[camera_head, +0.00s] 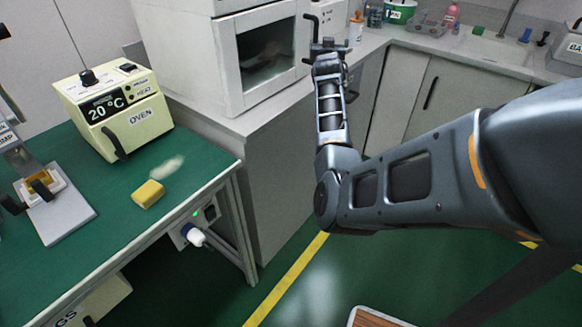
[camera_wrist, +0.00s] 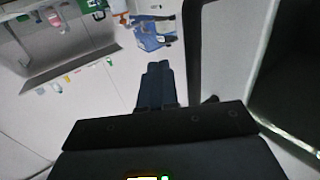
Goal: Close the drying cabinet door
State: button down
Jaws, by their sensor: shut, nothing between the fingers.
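The drying cabinet appears to be the white cabinet (camera_head: 228,60) on the grey counter at the top middle. Its door has a white frame around a dark window (camera_head: 266,50), and a dark bar handle (camera_head: 316,22) stands at its right side. I cannot tell how far the door stands open. My gripper (camera_head: 328,44) is raised close to the handle, in front of the cabinet's right part. In the wrist view the fingers (camera_wrist: 155,82) are together and empty. The dark handle (camera_wrist: 192,50) runs just right of them, apart in the picture; the dark window (camera_wrist: 290,75) lies further right.
A cream oven (camera_head: 115,108) reading 20 °C, a yellow block (camera_head: 148,194) and a press (camera_head: 50,195) are on the green bench at left. A counter with a sink (camera_head: 495,50) and bottles runs along the back right. Green floor is open below my arm.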

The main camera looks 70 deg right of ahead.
jog(key=shift+w+d+b, duration=0.3)
jog(key=shift+w+b, duration=0.05)
jog(key=shift+w, duration=0.3)
